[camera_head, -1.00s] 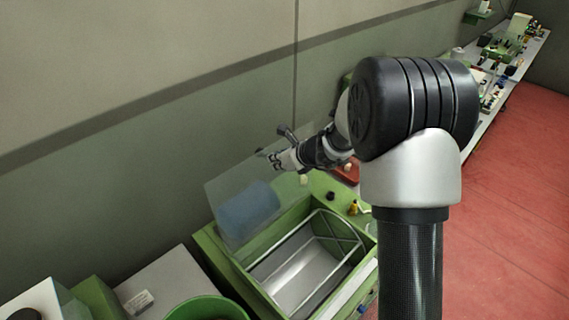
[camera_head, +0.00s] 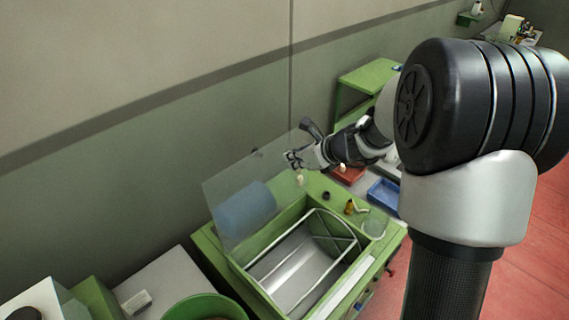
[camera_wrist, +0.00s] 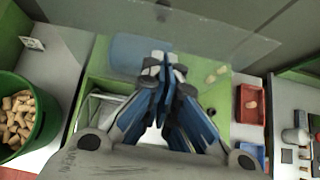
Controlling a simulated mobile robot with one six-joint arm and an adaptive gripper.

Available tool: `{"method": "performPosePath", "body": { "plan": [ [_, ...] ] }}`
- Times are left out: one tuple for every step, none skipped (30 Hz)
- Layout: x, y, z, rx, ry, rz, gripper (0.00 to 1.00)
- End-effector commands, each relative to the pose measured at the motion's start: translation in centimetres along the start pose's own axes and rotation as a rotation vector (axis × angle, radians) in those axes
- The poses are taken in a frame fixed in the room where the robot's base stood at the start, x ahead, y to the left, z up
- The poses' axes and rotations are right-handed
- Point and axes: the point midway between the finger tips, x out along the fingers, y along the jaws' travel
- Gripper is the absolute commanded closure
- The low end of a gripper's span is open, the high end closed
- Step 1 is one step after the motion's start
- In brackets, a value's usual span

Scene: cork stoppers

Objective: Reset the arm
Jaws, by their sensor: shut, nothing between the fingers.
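My gripper (camera_head: 292,160) is in the air over the back of a green machine (camera_head: 208,243), beside its raised clear lid (camera_head: 228,196). In the wrist view the fingers of my gripper (camera_wrist: 166,62) are together with nothing between them. The machine's open metal bin (camera_head: 300,270) lies below and in front of my gripper. Part of the machine is hidden behind the fingers in the wrist view.
A green tub (camera_wrist: 45,112) holds many corks at the wrist view's left. A red tray (camera_wrist: 250,104) and a blue tray (camera_wrist: 249,149) are at its right. A green shelf (camera_head: 368,75) stands by the wall. The air above the bin is clear.

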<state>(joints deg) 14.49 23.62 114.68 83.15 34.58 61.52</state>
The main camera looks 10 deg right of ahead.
Motion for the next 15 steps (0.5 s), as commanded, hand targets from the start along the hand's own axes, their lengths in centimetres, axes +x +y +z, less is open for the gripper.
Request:
{"method": "performPosePath", "body": {
  "plan": [
    [-0.9, -0.1, 0.2, -0.001, -0.001, -0.002, 1.0],
    [-1.2, -0.1, 0.2, -0.001, -0.002, -0.002, 1.0],
    [-1.6, -0.1, 0.3, -0.001, -0.001, -0.002, 1.0],
    [-1.8, 0.0, 0.3, -0.001, -0.001, -0.001, 1.0],
    [-2.0, 0.0, 0.3, 0.0, 0.0, -0.001, 1.0],
    [-2.2, 0.0, 0.3, 0.0, 0.0, -0.001, 1.0],
    [-2.3, 0.0, 0.3, 0.0, 0.0, -0.001, 1.0],
    [-2.4, 0.0, 0.3, 0.0, 0.0, -0.001, 1.0],
    [-2.4, 0.0, 0.3, -0.001, 0.0, 0.0, 1.0],
    [-2.4, 0.1, 0.2, -0.005, 0.0, 0.001, 1.0],
    [-2.4, 0.2, 0.2, -0.016, 0.001, 0.003, 1.0],
    [-2.4, 0.7, 0.1, -0.043, 0.003, 0.009, 1.0],
    [-2.4, 1.1, 0.0, -0.077, 0.004, 0.015, 1.0],
    [-2.5, 1.8, -0.2, -0.123, 0.007, 0.024, 1.0],
    [-2.7, 2.9, -0.5, -0.202, 0.012, 0.038, 1.0]
  ]
}}
